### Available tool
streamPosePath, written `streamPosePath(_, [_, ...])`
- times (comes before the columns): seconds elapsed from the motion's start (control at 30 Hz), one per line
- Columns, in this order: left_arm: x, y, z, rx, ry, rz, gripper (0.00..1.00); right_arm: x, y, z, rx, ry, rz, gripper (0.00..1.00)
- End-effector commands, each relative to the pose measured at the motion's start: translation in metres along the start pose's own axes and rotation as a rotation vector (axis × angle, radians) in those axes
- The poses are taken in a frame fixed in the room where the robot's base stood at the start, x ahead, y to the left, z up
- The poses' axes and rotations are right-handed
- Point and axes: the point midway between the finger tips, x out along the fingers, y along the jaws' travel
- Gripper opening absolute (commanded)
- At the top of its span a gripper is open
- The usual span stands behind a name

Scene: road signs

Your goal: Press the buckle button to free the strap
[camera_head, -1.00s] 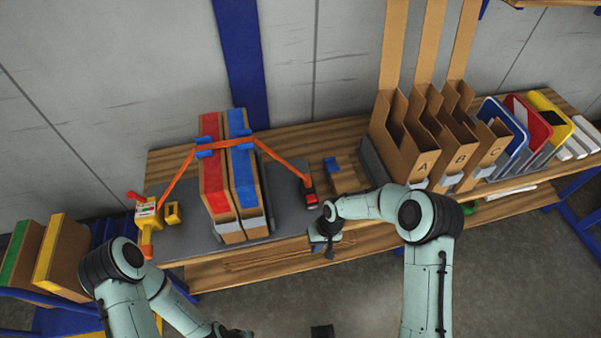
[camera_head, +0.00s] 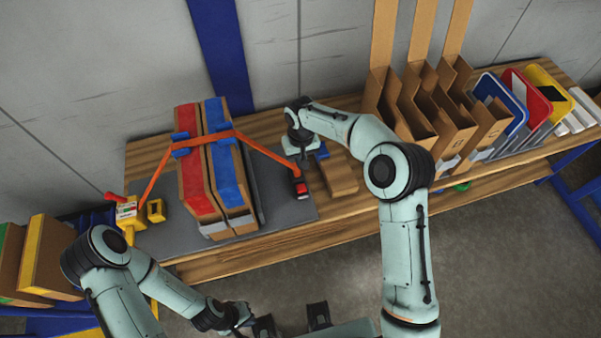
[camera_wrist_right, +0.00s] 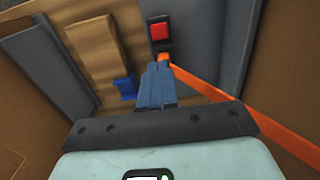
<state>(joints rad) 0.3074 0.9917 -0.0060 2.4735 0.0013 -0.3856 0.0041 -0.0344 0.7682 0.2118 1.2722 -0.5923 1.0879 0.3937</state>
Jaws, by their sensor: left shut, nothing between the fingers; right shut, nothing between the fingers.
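The buckle (camera_head: 299,186) is a dark block with a red button on the grey mat, right of the red and blue boxes. In the right wrist view its red button (camera_wrist_right: 159,31) lies just beyond my fingertips. The orange strap (camera_head: 262,150) runs from the buckle over the boxes to a yellow ratchet (camera_head: 127,209) at left; it also crosses the right wrist view (camera_wrist_right: 285,138). My right gripper (camera_head: 303,158) is shut and empty, pointing down just behind the buckle; its fingers show in the wrist view (camera_wrist_right: 162,66). Contact cannot be told. My left gripper (camera_head: 246,313) is shut and empty, low in front of the table.
The red box (camera_head: 196,170) and blue box (camera_head: 229,165) stand left of the buckle. A wooden block (camera_head: 340,175) and a small blue piece (camera_head: 321,152) lie right of it. Cardboard bins (camera_head: 450,120) and coloured signs (camera_head: 525,110) fill the table's right side.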

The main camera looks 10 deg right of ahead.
Motion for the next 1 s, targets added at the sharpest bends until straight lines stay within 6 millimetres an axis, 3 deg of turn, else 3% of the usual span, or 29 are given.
streamPosePath(0.6, [-0.002, 0.001, -0.001, 0.001, 0.001, 0.001, 0.0, 0.116, -0.001, 0.001, 0.0, -0.004, -0.002, 0.0])
streamPosePath(0.8, [-0.004, 0.002, -0.001, 0.001, 0.002, 0.001, 0.0, 0.132, 0.0, 0.001, 0.001, -0.002, -0.001, 0.0])
streamPosePath(1.0, [-0.004, 0.002, -0.001, 0.001, 0.002, 0.001, 0.0, 0.135, 0.0, 0.001, 0.0, -0.001, -0.001, 0.0])
